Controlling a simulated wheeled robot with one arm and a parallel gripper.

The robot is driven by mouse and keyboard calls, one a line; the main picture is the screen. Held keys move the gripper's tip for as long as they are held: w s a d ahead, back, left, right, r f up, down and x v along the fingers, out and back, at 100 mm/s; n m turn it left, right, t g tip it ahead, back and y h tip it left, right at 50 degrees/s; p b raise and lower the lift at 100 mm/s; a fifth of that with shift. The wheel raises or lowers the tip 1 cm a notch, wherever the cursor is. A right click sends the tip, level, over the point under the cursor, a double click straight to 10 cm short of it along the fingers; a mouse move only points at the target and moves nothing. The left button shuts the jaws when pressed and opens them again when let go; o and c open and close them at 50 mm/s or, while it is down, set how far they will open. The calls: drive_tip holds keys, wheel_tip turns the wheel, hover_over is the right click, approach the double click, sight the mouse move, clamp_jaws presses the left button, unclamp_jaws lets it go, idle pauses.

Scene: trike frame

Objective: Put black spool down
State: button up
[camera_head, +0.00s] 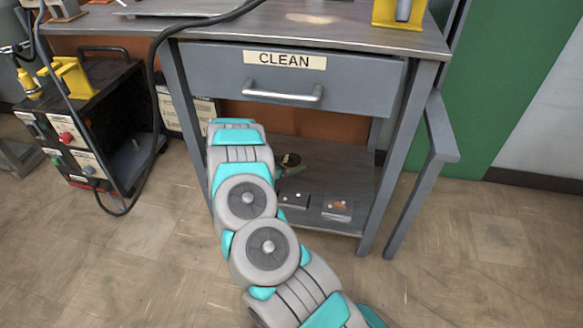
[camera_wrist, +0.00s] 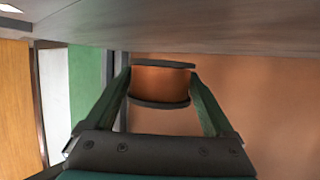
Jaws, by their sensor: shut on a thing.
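The black spool (camera_wrist: 160,101) has two dark round flanges and a copper-coloured middle. My gripper (camera_wrist: 160,78) is shut on it in the wrist view, one green finger on each side. In the head view the spool (camera_head: 290,159) shows small and dark over the lower shelf (camera_head: 345,165) of the workbench, with my gripper (camera_head: 291,170) partly hidden behind my arm. A grey wood-like surface (camera_wrist: 220,35) fills the top of the wrist view, close to one flange. Whether the spool touches it cannot be told.
A small grey block (camera_head: 293,200) and a flat item with an orange patch (camera_head: 337,210) lie on the shelf's front part. The drawer (camera_head: 225,75), labelled CLEAN, is shut above. Bench legs (camera_head: 385,160) bound the shelf. A black machine (camera_head: 100,130) stands left.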

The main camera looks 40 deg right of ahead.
drive_tip(key=shift+f, duration=0.95)
drive_tip(key=shift+f, duration=0.6)
drive_tip(key=o, duration=1.4)
drive_tip(key=shift+f, duration=0.1)
drive_tip(key=shift+r, duration=0.3)
drive_tip(key=v, duration=0.7)
drive_tip(key=shift+a+r, duration=0.25)
drive_tip(key=shift+r, duration=0.25)
